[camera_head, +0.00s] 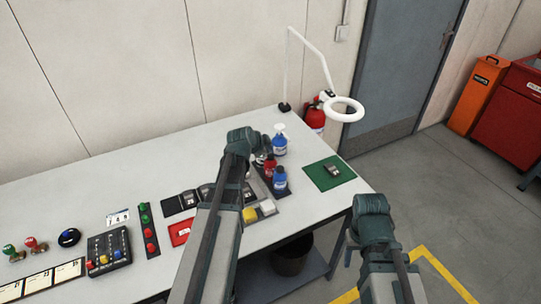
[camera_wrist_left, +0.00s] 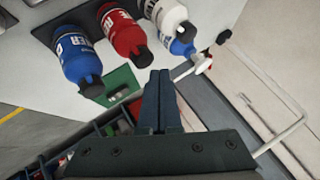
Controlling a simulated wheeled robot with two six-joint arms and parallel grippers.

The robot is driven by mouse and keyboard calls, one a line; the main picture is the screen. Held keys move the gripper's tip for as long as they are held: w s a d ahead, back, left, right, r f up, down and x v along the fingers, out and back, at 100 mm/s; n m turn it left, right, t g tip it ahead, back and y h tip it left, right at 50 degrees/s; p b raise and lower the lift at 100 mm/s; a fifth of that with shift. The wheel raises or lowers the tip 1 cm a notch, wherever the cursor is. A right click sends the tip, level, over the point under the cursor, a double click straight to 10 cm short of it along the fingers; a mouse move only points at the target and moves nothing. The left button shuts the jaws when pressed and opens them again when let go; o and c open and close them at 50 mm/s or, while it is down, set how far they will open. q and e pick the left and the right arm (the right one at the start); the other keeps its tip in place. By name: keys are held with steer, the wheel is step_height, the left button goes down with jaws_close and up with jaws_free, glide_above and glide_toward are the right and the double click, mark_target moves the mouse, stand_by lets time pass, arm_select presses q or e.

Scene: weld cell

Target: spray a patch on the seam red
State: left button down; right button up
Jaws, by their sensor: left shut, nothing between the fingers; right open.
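A red bottle (camera_head: 269,167) stands in a dark rack between a blue bottle (camera_head: 280,180) and a white one, which my left arm partly covers. In the left wrist view the red bottle (camera_wrist_left: 123,30) is between the blue bottle (camera_wrist_left: 77,55) and the white bottle (camera_wrist_left: 167,18). My left gripper (camera_wrist_left: 160,75) is shut and empty, its fingertips close to these bottles in the picture. In the head view its fingers are hidden behind my arm. A small grey part (camera_head: 332,170) lies on a green mat (camera_head: 318,181); no seam can be made out.
A blue spray bottle (camera_head: 280,143) stands behind the rack. A white ring lamp (camera_head: 343,109) overhangs the back right corner, with a red extinguisher (camera_head: 315,118) beyond. Button boxes and a control panel (camera_head: 108,250) fill the left of the table (camera_head: 110,185). A dark bin (camera_head: 291,258) is below.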

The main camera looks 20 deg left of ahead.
mark_target(268, 157)
arm_select(q)
steer(key=shift+f+b, duration=0.4)
steer(key=shift+b, duration=0.05)
steer(key=shift+f+b, duration=0.5)
stand_by(0.7)
steer(key=shift+r, duration=0.1)
steer(key=shift+r+p, duration=0.85)
steer(key=shift+p, duration=0.1)
step_height(268, 157, up, 5)
steer(key=p, duration=0.5)
